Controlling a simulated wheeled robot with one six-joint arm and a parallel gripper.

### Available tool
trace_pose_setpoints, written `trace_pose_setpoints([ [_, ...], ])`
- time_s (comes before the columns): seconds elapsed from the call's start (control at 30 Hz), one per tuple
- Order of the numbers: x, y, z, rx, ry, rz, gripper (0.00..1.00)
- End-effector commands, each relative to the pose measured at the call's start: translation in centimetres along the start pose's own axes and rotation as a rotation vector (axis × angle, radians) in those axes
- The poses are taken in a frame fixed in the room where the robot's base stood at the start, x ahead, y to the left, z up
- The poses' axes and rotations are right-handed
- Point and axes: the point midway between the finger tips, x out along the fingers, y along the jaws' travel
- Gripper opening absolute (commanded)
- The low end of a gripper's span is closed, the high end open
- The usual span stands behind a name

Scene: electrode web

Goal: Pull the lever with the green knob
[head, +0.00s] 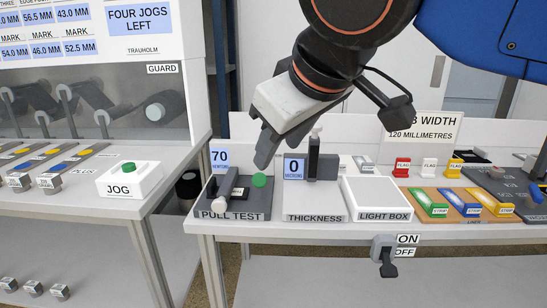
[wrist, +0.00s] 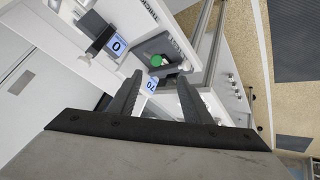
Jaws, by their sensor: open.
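The green knob (head: 259,180) is on the pull test unit (head: 232,215), at the right of its dark top, beside a black block and a pale cylinder. My gripper (head: 266,155) is above the unit, its dark fingers pointing down toward the knob and apart from it. In the wrist view the green knob (wrist: 157,60) shows beyond my fingertips (wrist: 160,76), which are spread with nothing between them. The lever under the knob is hard to make out.
The thickness gauge (head: 315,200) stands close right of the pull test unit, with its upright post near my gripper. The light box (head: 376,198) is further right. A JOG box (head: 135,180) with a green button is on the left bench. An ON/OFF switch (head: 385,255) hangs on the bench front.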

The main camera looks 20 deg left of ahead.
Motion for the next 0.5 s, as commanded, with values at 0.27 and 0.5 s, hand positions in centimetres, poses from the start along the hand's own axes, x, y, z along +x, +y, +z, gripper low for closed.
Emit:
trace_pose_setpoints([
  [0.27, -1.8, 0.0, 0.0, -0.001, 0.000, 0.000, 0.45],
  [0.5, -1.9, 0.0, 0.0, 0.000, 0.000, 0.000, 0.45],
])
